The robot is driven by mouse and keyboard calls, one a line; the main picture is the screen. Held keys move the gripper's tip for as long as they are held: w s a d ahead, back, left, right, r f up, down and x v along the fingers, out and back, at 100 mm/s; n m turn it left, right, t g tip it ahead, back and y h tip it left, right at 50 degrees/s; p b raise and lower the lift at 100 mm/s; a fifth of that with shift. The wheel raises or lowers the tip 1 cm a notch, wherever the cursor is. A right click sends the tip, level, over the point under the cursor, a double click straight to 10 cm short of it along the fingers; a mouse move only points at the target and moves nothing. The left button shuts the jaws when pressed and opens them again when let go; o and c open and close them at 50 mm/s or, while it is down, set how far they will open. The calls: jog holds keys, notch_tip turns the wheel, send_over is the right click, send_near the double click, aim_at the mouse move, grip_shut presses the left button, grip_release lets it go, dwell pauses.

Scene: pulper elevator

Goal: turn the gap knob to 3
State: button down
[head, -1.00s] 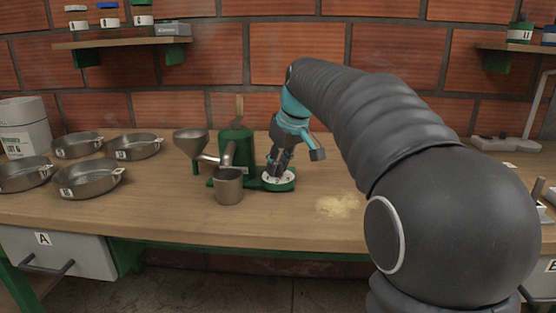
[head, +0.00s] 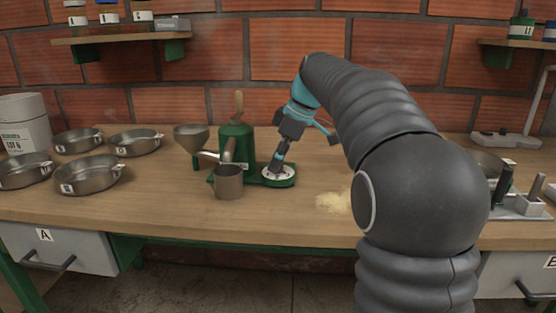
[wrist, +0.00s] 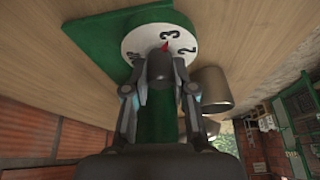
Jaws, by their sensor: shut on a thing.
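The gap knob (wrist: 160,66) is a dark grip with a red pointer tip, on a white dial (wrist: 133,42) with black numbers. In the wrist view the red tip lies right by the 3, with the 2 to its right. The dial (head: 268,178) sits on the green base of a small mill (head: 236,148) in the head view. My gripper (head: 277,168) reaches down to the dial from the upper right. In the wrist view my gripper (wrist: 159,88) has its fingers on both sides of the knob, shut on it.
A metal cup (head: 229,182) stands in front of the mill, close left of the dial. A funnel (head: 192,136) is at the mill's left. Several metal pans (head: 88,175) stand at the left. Pale powder (head: 333,202) lies right of the dial on otherwise bare wood.

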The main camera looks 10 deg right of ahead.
dwell(0.4)
jog(key=c, duration=1)
grip_release()
jog(key=shift+a, duration=0.1)
jog(key=shift+o, duration=0.2)
jog(key=v, duration=1.2)
